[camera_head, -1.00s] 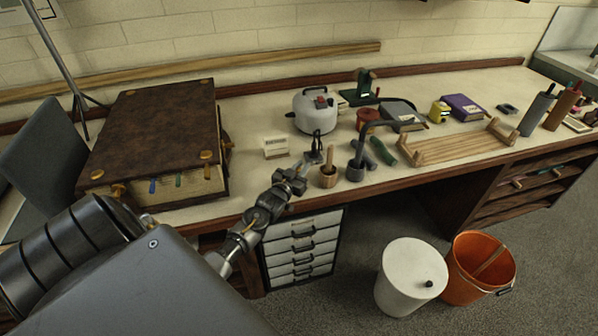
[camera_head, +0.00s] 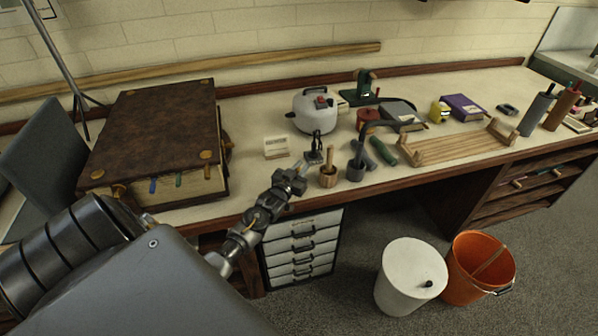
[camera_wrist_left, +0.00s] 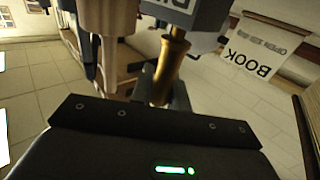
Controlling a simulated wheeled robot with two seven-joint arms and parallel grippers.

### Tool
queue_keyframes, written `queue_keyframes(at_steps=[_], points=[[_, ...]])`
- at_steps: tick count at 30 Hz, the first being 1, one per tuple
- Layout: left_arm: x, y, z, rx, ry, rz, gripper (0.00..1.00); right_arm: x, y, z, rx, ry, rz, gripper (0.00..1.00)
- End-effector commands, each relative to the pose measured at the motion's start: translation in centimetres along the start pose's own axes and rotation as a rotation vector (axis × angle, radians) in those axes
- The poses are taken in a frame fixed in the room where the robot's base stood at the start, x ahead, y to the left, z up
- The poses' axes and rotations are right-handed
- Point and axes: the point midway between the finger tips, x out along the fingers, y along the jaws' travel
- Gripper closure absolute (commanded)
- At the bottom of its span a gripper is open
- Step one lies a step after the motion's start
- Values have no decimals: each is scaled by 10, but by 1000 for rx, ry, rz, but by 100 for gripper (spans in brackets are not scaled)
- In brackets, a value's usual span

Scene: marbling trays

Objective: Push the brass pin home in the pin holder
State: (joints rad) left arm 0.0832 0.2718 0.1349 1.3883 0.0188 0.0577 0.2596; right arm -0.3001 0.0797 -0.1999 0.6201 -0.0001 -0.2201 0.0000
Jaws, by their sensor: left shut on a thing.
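The brass pin (camera_wrist_left: 167,72) shows in the left wrist view, between the dark fingers of my left gripper (camera_wrist_left: 165,92). My left gripper is shut on it. The pin's far end meets a grey block with white lettering, which looks like the pin holder (camera_wrist_left: 188,14). I cannot tell how deep the pin sits in it. In the head view my left gripper (camera_head: 301,172) is at the bench's front edge, just short of the small dark holder (camera_head: 314,156). The pin is too small to make out there. My right gripper is not in view.
A large brown book (camera_head: 155,130) lies left. Drawers (camera_head: 300,249) stand below.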

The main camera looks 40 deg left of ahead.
Motion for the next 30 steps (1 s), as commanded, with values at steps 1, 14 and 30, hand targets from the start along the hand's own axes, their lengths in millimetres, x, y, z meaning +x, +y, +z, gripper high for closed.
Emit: queue_keyframes(at_steps=[1,14,30], points=[[-3,-3,7,6,-17,-6,100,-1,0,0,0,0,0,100],[-3,-2,4,5,-16,-5,80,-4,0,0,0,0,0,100],[-9,-2,3,5,-13,-3,58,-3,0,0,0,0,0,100]])
